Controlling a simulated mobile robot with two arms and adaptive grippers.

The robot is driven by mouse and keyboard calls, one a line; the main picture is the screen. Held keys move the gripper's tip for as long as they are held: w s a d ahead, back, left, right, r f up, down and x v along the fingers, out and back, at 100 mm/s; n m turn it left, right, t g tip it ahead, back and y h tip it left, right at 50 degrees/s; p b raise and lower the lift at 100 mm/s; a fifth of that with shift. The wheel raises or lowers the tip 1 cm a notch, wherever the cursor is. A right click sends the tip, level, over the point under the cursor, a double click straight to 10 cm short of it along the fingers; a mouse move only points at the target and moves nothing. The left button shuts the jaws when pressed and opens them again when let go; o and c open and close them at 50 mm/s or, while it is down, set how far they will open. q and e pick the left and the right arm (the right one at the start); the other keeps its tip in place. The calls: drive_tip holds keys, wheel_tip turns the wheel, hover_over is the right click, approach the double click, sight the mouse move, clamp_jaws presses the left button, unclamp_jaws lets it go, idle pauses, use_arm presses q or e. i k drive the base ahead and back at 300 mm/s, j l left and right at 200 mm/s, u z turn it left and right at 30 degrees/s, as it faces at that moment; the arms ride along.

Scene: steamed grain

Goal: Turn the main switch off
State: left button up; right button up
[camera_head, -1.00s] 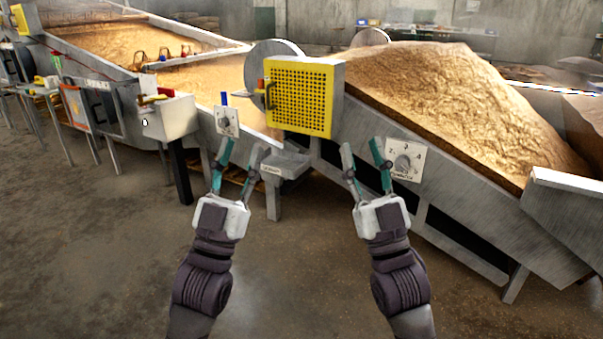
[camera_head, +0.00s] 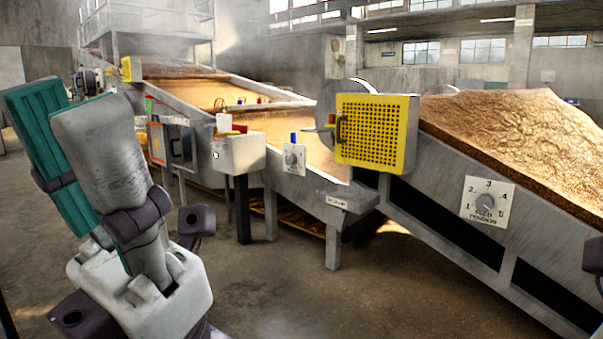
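No label reading main switch is legible. I cannot tell which of these is the main switch.
A feed tension dial (camera_head: 487,203) is on the right side panel. A grain heap (camera_head: 510,125) lies behind it. The concrete floor (camera_head: 330,295) in front is open.

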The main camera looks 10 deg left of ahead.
sight(236, 129)
drive_tip(key=i+j+u, duration=0.25)
drive_tip(key=i+j, duration=0.4)
drive_tip(key=j, duration=0.15)
drive_tip(key=i+j+u, duration=0.25)
drive_tip(key=i+j, duration=0.4)
